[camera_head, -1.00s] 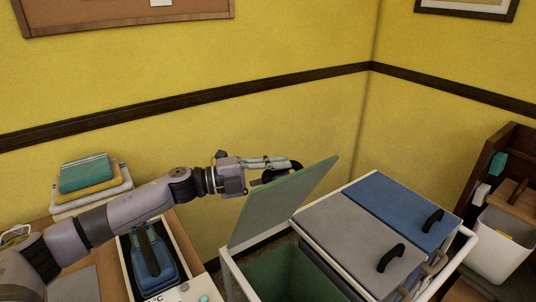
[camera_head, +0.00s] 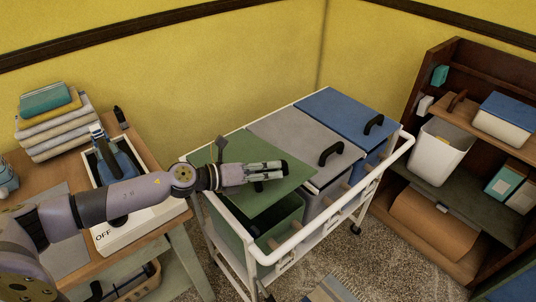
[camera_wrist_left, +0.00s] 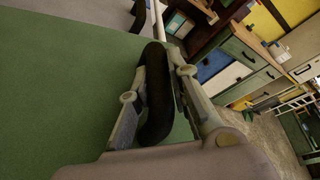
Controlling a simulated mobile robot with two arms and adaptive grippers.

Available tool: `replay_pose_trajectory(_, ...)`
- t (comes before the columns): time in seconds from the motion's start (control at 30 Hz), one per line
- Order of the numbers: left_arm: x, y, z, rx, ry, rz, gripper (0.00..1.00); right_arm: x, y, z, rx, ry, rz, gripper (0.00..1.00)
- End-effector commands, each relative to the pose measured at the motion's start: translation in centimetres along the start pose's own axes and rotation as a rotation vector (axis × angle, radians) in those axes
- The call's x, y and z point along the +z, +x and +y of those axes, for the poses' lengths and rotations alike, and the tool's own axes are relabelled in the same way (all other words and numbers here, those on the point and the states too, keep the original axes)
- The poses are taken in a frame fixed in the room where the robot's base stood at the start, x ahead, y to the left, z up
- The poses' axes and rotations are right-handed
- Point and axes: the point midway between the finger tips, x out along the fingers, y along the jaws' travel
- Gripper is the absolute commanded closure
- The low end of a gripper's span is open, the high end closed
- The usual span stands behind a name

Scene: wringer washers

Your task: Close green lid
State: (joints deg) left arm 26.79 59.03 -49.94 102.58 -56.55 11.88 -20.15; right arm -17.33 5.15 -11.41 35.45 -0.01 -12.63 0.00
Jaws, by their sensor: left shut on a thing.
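The green lid (camera_head: 247,202) is partly lowered over the green bin (camera_head: 287,211) at the left of a white cart. It is tilted, with its front edge above the bin, leaving a gap at the front right. My left gripper (camera_head: 279,170) lies over the lid and is shut on its black handle (camera_wrist_left: 157,97), which shows between the two fingers in the left wrist view. In the head view the gripper mostly hides the handle. My right gripper is not in view.
The grey lid (camera_head: 286,134) and blue lid (camera_head: 343,111) beside it lie closed, with black handles. The white cart rail (camera_head: 289,244) runs along the front. A table with an iron (camera_head: 117,163) and folded towels (camera_head: 52,125) is at left; a wooden shelf is at right.

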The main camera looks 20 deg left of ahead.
Motion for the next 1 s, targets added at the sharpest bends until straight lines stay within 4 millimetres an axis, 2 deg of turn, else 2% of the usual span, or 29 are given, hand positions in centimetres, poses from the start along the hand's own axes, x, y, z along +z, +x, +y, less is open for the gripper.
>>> replay_pose_trajectory(0.03, -1.2, 0.5, 0.6, 0.007, 0.029, 0.005, 1.0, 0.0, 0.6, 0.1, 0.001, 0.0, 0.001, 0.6)
replay_pose_trajectory(0.1, -2.1, 0.9, 1.3, 0.023, 0.068, 0.005, 1.0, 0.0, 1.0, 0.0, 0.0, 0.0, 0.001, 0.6)
replay_pose_trajectory(0.3, -4.2, 1.7, 3.1, 0.029, 0.072, 0.004, 1.0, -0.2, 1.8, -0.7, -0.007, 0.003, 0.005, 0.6)
replay_pose_trajectory(0.53, -5.0, 2.1, 4.0, 0.03, 0.072, 0.002, 1.0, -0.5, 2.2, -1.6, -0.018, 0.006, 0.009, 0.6)
replay_pose_trajectory(0.97, -5.3, 2.1, 4.3, 0.034, 0.07, 0.005, 1.0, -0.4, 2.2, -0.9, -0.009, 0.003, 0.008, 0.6)
replay_pose_trajectory(1.0, -5.3, 2.1, 4.3, 0.035, 0.071, 0.005, 0.8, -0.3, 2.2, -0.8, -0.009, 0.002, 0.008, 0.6)
